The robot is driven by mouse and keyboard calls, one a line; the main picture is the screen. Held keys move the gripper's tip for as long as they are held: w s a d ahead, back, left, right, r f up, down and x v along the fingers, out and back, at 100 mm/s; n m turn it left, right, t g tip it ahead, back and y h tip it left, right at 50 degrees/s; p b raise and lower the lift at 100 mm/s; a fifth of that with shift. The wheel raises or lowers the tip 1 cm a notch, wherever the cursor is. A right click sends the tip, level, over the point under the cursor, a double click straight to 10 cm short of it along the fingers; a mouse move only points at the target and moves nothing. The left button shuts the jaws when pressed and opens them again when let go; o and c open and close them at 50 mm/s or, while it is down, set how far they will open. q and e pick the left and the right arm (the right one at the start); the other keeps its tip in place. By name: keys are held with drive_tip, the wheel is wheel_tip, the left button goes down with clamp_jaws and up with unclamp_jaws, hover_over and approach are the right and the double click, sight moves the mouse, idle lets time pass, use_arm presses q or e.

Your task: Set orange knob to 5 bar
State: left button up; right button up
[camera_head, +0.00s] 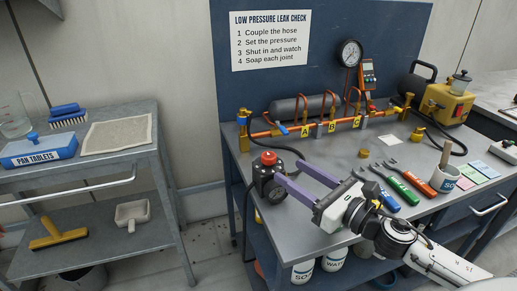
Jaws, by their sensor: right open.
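The orange knob (268,158) sits on top of a dark regulator (262,178) at the left front corner of the workbench. A small round dial (277,194) faces forward on the regulator; its reading is too small to tell. My right gripper (288,171) comes in from the lower right with two purple fingers spread apart. The fingertips are just right of the regulator, near and slightly below the knob. I cannot tell whether they touch it. The gripper holds nothing.
The workbench (335,161) carries a copper pipe manifold (318,125) behind the regulator. A gauge (349,53) hangs on the blue back panel. A grey cart (88,172) stands left.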

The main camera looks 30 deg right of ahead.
sight(274, 160)
drive_tip(key=w, duration=0.2)
drive_tip(key=w+a, duration=0.1)
drive_tip(key=w, duration=0.2)
drive_tip(key=w+p, duration=0.1)
drive_tip(key=w, duration=0.2)
drive_tip(key=shift+a+r, duration=0.15)
drive_tip(key=shift+w+a, duration=0.1)
drive_tip(key=shift+w, duration=0.45)
use_arm(q)
drive_tip(key=shift+s+a+r, duration=0.1)
drive_tip(key=shift+s+a, duration=0.1)
drive_tip(key=shift+s, duration=0.5)
use_arm(e)
drive_tip(key=shift+w, duration=0.15)
drive_tip(key=c, duration=1)
use_arm(q)
drive_tip(key=shift+r, duration=0.2)
use_arm(e)
drive_tip(key=shift+c, duration=0.2)
